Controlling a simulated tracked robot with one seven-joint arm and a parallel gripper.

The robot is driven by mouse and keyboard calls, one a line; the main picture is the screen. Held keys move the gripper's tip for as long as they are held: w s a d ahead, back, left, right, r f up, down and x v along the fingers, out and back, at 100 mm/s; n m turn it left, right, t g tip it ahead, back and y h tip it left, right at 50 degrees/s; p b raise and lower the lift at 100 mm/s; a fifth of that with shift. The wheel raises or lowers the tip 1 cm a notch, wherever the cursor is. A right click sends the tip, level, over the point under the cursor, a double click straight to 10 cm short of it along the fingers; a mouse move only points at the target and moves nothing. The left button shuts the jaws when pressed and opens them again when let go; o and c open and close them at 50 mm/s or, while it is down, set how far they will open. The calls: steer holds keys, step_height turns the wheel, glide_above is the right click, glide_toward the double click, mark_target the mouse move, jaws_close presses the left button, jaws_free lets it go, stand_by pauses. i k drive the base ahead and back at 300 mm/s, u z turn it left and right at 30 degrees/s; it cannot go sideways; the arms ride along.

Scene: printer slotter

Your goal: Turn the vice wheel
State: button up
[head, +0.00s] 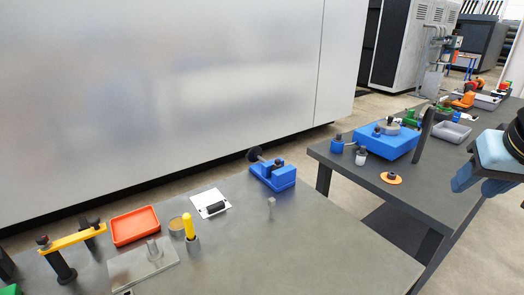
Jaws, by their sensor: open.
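A blue vice (280,178) stands at the far right corner of the near grey table in the head view. Its black wheel (254,154) sits on the vice's left, at the end of a short grey shaft, over the table's back edge. Nothing touches the wheel. Part of my arm, light blue and black, shows at the right edge, over the second table. My gripper's fingertips cannot be made out in this view.
The near table (310,245) has clear room in front of the vice. Left are a red tray (134,225), a yellow-handled tool (189,227) and a yellow bar (72,239). A second table at right holds a blue machine (388,145). A large grey cabinet (170,90) stands behind.

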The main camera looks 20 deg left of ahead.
mark_target(254, 154)
steer(key=z, duration=0.75)
steer(key=i, duration=0.15)
steer(key=z, duration=0.2)
steer(key=k, duration=0.5)
steer(key=z, duration=0.4)
steer(key=i, duration=0.15)
steer(key=u, duration=2.6)
